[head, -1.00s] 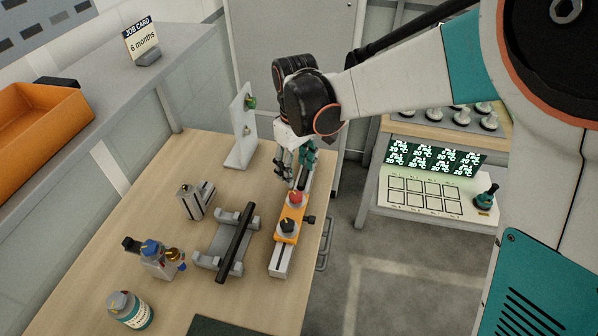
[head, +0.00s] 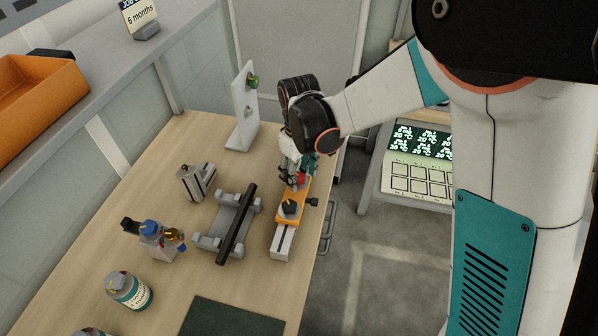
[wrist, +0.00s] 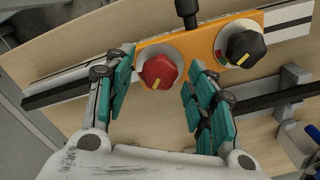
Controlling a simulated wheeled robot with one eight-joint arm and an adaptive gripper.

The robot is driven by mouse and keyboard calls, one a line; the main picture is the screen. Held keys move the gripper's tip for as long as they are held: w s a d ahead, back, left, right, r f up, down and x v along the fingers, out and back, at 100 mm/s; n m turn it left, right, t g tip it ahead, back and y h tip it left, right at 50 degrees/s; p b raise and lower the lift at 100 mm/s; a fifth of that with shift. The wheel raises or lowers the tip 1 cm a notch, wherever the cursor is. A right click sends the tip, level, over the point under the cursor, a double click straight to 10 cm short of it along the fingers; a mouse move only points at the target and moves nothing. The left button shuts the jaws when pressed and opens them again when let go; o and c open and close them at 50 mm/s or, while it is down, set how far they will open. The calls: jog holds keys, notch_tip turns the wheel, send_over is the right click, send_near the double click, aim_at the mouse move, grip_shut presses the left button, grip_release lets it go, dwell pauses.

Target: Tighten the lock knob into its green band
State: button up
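The orange carriage (head: 293,205) sits on a grey rail (head: 283,242) near the bench's right edge. Its red knob (wrist: 158,71) has a yellow pointer; any band under it is hidden. Its black knob (wrist: 243,47), also with a yellow pointer, has a dial with red and green marks beside it. A dark side handle (wrist: 187,12) sticks out of the carriage. My gripper (wrist: 157,78) is open, with teal-padded fingers on either side of the red knob. Gaps show between knob and pads. In the head view the fingers partly hide the red knob (head: 302,179).
Left of the rail, a black bar (head: 237,225) lies in a grey cradle. Beyond it stand a grey slotted block (head: 196,182), a small fixture with coloured knobs (head: 158,240) and a labelled jar (head: 129,291). A white upright plate (head: 244,110) stands behind.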

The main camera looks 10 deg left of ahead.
aim_at(299, 176)
jog(key=c, duration=0.8)
jog(key=shift+m, duration=1.1)
jog(key=o, duration=1.1)
jog(key=shift+r, duration=0.1)
notch_tip(299, 176, up, 12)
